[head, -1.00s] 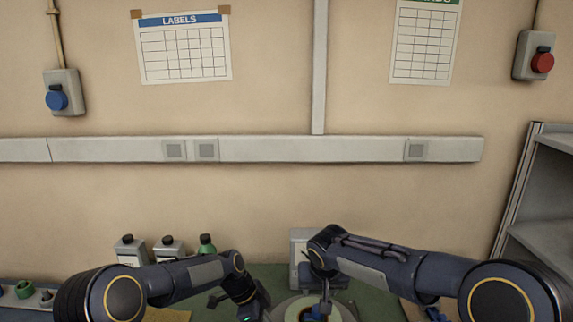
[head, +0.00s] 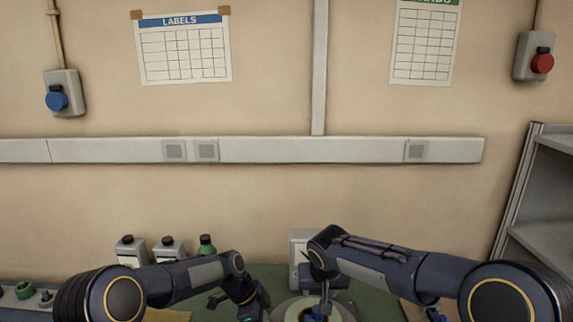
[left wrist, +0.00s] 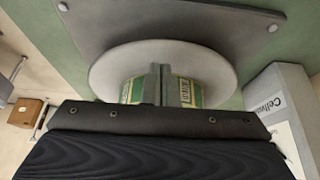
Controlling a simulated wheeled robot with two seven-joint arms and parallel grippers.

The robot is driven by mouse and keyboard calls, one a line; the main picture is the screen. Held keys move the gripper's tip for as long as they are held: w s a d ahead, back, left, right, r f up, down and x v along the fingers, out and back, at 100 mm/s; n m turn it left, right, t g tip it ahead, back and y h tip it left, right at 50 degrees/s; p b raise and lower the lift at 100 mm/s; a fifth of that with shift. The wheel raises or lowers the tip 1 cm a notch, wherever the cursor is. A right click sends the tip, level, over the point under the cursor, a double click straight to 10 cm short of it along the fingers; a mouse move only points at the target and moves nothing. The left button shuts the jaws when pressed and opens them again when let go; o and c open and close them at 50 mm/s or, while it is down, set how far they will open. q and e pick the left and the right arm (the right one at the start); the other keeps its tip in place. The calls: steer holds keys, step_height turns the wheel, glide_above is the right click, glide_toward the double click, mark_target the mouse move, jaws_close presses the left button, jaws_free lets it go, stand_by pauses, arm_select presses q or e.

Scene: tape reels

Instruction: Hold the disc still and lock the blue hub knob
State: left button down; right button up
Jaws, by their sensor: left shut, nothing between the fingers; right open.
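The pale round disc (head: 345,310) lies on the bench at the bottom edge of the head view, partly cut off. It fills the upper middle of the left wrist view (left wrist: 110,70). A bit of the blue hub knob (head: 309,316) shows at its centre, mostly hidden by my right gripper (head: 325,308). My right gripper is open and points down over the hub. My left gripper (head: 250,312) is left of the disc. In the left wrist view its fingers (left wrist: 160,84) are shut and empty, in front of a green and yellow labelled band (left wrist: 190,92). Contact is unclear.
Two white bottles (head: 130,250) and a green bottle (head: 206,245) stand at the back left. A pale box (head: 300,242) is behind the disc; a lettered box (left wrist: 265,95) shows in the left wrist view. Grey shelving (head: 540,190) stands on the right.

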mark_target(314, 314)
arm_select(q)
steer(key=shift+f, duration=0.9)
stand_by(1.0)
steer(key=shift+s, duration=0.1)
arm_select(e)
steer(key=n, duration=0.1)
steer(key=n+g, duration=0.1)
steer(key=shift+d+f+n+y, duration=0.15)
steer(key=shift+f+n+y, duration=0.15)
steer(key=shift+n, duration=0.1)
arm_select(q)
steer(key=shift+f, duration=0.1)
arm_select(e)
steer(key=n, duration=0.1)
steer(key=n+g, duration=0.1)
steer(key=shift+w+f+n+y, duration=0.1)
steer(key=shift+f+n+y, duration=0.1)
steer(key=shift+n+y, duration=0.2)
steer(key=shift+f, duration=0.45)
arm_select(q)
steer(key=shift+s+f, duration=0.1)
arm_select(e)
steer(key=shift+f, duration=1.75)
